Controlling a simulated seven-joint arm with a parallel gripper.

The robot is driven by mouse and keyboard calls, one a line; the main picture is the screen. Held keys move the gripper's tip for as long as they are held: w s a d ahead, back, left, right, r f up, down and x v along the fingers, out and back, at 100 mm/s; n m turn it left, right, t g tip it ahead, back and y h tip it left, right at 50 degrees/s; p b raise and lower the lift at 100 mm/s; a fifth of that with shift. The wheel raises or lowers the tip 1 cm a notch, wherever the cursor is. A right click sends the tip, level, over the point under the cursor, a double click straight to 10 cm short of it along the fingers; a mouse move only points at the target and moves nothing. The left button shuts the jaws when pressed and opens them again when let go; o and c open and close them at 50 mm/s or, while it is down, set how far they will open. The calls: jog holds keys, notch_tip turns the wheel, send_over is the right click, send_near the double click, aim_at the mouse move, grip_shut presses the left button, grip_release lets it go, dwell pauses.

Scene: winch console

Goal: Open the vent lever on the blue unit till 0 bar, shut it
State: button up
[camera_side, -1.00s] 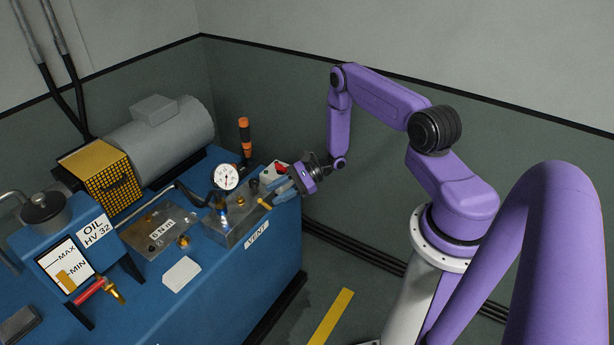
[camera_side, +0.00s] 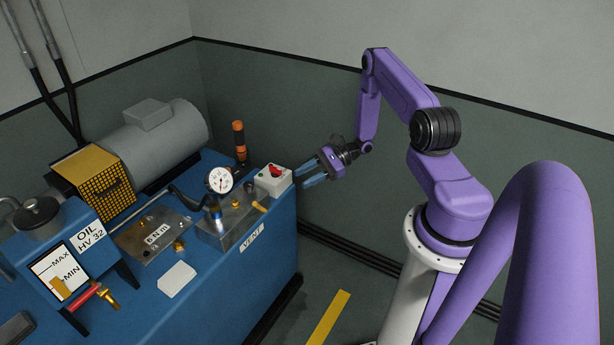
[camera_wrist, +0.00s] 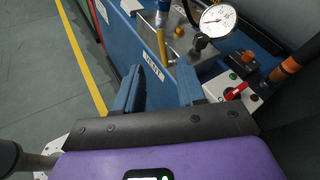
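The blue unit (camera_side: 225,262) fills the left of the side view, with a VENT label (camera_side: 251,237) on its front face. The yellow vent lever (camera_side: 260,207) sticks out from a metal block (camera_side: 228,222) above that label; it also shows in the wrist view (camera_wrist: 162,47), between and beyond my fingers. A round white pressure gauge (camera_side: 220,180) stands on the block; in the wrist view its dial (camera_wrist: 217,20) is too small to read surely. My gripper (camera_side: 308,177) is open and empty, in the air right of the unit, apart from the lever; its two blue fingers frame the wrist view (camera_wrist: 160,80).
A white box with a red switch (camera_side: 273,178) sits at the unit's right corner, nearest my gripper. An orange-and-black handle (camera_side: 239,141) stands upright behind the gauge. A second metal plate (camera_side: 150,240) lies left of the block.

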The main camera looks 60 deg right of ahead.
jog(key=shift+r, duration=0.1)
grip_shut()
jog(key=h, duration=0.2)
send_near(259, 207)
jog(key=x, duration=0.6)
jog(key=shift+w+d+f, duration=0.15)
jog(key=shift+w+f, duration=0.1)
jog(key=shift+w, duration=0.15)
jog(key=shift+a+g+h, duration=0.4)
jog(key=shift+a+h, duration=0.3)
jog(key=shift+a+f+n+h, duration=0.3)
jog(key=shift+a+f+h, duration=0.25)
jog(key=shift+a+f, duration=0.3)
jog(key=shift+a+f+n+h, duration=0.3)
jog(key=shift+a+f+h, duration=0.35)
jog(key=shift+a, duration=0.45)
jog(key=shift+a+f, duration=0.15)
jog(key=shift+f, duration=0.05)
